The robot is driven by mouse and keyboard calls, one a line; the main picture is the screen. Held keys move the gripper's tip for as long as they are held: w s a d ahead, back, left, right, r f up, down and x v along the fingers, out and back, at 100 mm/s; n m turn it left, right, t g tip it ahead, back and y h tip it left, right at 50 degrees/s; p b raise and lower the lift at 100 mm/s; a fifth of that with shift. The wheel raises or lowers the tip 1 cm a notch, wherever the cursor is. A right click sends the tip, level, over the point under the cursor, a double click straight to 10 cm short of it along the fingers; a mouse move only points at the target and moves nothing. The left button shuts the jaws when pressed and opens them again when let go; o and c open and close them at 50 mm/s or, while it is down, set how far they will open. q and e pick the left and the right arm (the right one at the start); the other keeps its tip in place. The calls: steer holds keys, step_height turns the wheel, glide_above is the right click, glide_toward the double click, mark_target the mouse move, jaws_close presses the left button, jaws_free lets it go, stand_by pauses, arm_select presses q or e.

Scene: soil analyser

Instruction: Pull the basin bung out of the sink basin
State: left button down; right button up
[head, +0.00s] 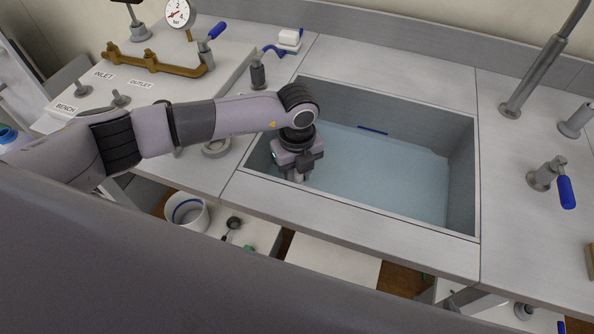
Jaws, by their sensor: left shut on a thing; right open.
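The sink basin (462,165) is a grey rectangular tub set in the bench, with pale blue water in it. My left arm reaches in from the left over the basin's left rim. My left gripper (298,178) points down inside the basin near its front left corner. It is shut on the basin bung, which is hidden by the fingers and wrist. I cannot tell whether the bung is still seated. My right gripper is not in view.
A tall tap (538,75) and a blue-handled valve (565,190) stand right of the basin. Another blue-handled tap (258,72) stands behind its left end. A brass manifold (155,64) with a gauge is at the back left. A white bucket (187,212) sits below the bench front.

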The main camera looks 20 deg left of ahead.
arm_select(q)
steer(key=shift+r, duration=0.1)
steer(key=shift+r+p, duration=1.75)
steer(key=shift+r, duration=0.4)
